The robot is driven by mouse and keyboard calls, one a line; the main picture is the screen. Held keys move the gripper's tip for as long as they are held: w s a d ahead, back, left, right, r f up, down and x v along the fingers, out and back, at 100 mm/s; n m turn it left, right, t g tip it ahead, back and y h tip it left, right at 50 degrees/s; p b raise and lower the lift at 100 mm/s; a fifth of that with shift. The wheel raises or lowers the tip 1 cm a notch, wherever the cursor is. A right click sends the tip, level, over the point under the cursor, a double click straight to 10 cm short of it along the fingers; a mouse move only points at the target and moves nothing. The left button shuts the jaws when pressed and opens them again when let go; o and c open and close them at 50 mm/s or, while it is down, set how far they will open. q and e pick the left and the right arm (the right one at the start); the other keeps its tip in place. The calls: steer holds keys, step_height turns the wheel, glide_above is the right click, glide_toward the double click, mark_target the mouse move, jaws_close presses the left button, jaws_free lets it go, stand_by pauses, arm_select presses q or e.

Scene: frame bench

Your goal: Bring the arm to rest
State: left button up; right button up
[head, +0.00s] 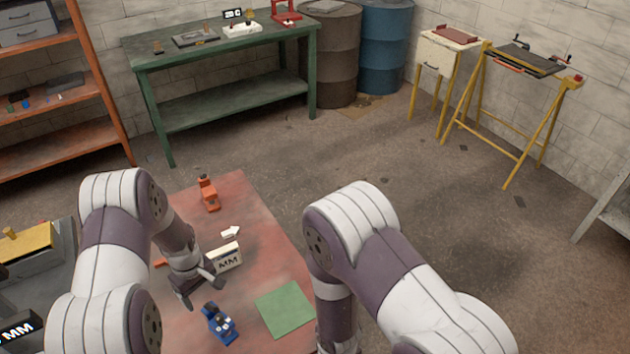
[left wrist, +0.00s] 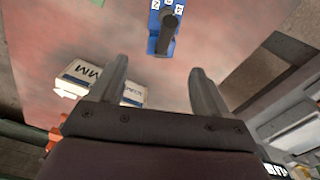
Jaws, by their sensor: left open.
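My left gripper (head: 203,293) is open and empty above the red bench top (head: 253,230). It also shows in the left wrist view (left wrist: 160,85), with nothing between its fingers. A blue clamp-like piece (head: 219,324) lies in front of it, and shows beyond the fingertips in the left wrist view (left wrist: 165,30). A white block marked MM (head: 228,258) is beside the gripper and partly hidden by it. It also shows in the left wrist view (left wrist: 88,78), partly behind a finger. My right arm (head: 350,235) reaches down past the bottom edge, so its gripper is out of sight.
A green square (head: 284,308) lies on the bench top near its right edge. A white arrow (head: 231,232) and an orange clamp-like piece (head: 208,195) are farther back. A grey case with a yellow top (head: 28,250) is at the left. Open floor (head: 330,160) lies beyond the bench.

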arm_select(q)
steer(key=r, duration=0.4)
steer(key=shift+s+d+b, duration=0.1)
steer(key=shift+d+b, duration=0.15)
steer(key=shift+b, duration=0.05)
steer(key=s+d+r+m+b, duration=0.1)
steer(key=r+m+b, duration=0.1)
steer(key=s+d+r+m+b, duration=0.1)
steer(key=s+d+m, duration=0.1)
steer(key=shift+d+r+t+b, duration=0.3)
steer(key=shift+r+b, duration=0.1)
arm_select(e)
steer(key=w+d+r+m, duration=0.3)
steer(key=w+d+r, duration=0.1)
steer(key=w+r, duration=0.2)
arm_select(q)
steer(key=s+d+r+m+b, duration=0.3)
steer(key=s+d+r+m, duration=0.1)
steer(key=s, duration=0.7)
steer(key=shift+s+d+m+t, duration=0.2)
steer(key=shift+d+m+t, duration=0.35)
steer(key=shift+m, duration=0.65)
arm_select(e)
steer(key=s+d+r+m+t, duration=0.1)
steer(key=d+r+m, duration=0.3)
steer(key=d+r, duration=0.4)
steer(key=shift+s+d+t, duration=0.4)
steer(key=shift+s+d, duration=0.5)
steer(key=shift+d, duration=0.05)
